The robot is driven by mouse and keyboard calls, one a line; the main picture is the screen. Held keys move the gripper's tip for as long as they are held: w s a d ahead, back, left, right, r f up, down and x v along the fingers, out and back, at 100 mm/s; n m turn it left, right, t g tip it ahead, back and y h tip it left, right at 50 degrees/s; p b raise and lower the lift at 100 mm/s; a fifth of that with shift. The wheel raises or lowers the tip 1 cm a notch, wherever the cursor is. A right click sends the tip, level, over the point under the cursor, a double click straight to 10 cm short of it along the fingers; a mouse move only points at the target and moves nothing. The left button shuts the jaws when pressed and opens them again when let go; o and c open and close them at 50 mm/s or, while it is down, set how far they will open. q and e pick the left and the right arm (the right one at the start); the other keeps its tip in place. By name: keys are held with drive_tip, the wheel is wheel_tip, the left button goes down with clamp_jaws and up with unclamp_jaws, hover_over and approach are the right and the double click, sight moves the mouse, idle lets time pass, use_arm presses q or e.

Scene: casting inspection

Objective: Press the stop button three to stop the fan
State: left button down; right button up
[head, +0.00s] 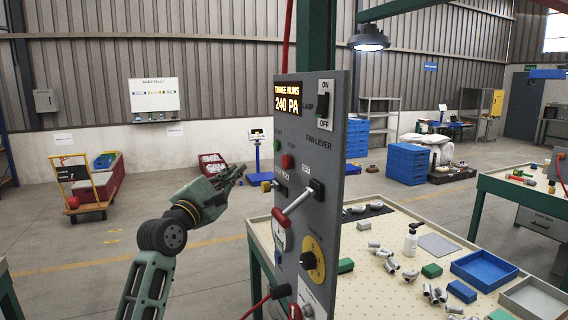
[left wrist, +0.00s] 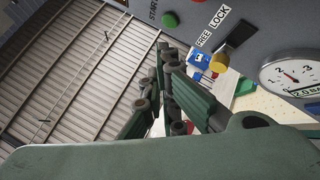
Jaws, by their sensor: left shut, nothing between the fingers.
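The grey control panel (head: 325,185) stands in the middle of the head view, its display (head: 287,98) reading "THREE RUNS" and "240 PA". A red button (head: 287,161) is on the panel below the display; its edge shows at the top of the left wrist view (left wrist: 198,1). A green button (left wrist: 170,20) is beside the START label. My left gripper (head: 241,170) is shut and empty, left of the panel and slightly below the red button's level, apparently apart from it. Its fingers (left wrist: 171,58) point towards the panel in the wrist view. The fan is not identifiable. My right gripper is not in view.
A gauge (left wrist: 290,75) is at right in the wrist view. A perforated worktable (head: 385,290) with castings stands behind. Open floor lies left.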

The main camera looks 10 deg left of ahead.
sight(287, 162)
use_arm(q)
drive_tip(key=w+d+p, duration=0.1)
drive_tip(key=w+d, duration=0.4)
drive_tip(key=d, duration=0.2)
drive_tip(key=shift+d, duration=0.15)
idle(0.3)
idle(1.3)
drive_tip(key=shift+w+d+p, duration=0.15)
drive_tip(key=shift+d+p, duration=0.15)
drive_tip(key=shift+d, duration=0.05)
